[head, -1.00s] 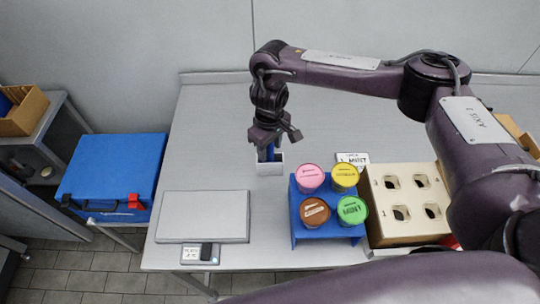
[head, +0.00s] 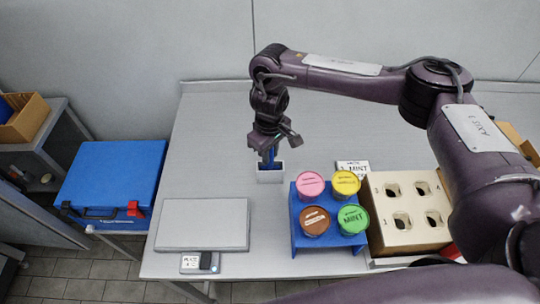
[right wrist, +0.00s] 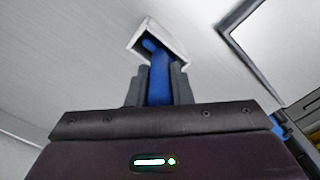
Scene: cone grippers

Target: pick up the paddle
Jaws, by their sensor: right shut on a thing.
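The blue paddle (head: 268,157) shows as a strip below my right gripper (head: 267,148). The gripper is shut on it, over the small white holder (head: 270,176) on the table. In the right wrist view, the blue paddle (right wrist: 159,78) stands between the two dark fingers of my right gripper (right wrist: 158,88). Its far end reaches into the mouth of the white holder (right wrist: 178,40); how deep it sits is hidden. My left gripper is not in view.
A blue stand (head: 302,240) with several coloured tubs is right of the holder. A pale box with holes (head: 408,236) stands beyond it. A flat grey scale (head: 203,225) lies front left. A blue case (head: 110,180) is left of the table. The table behind the holder is clear.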

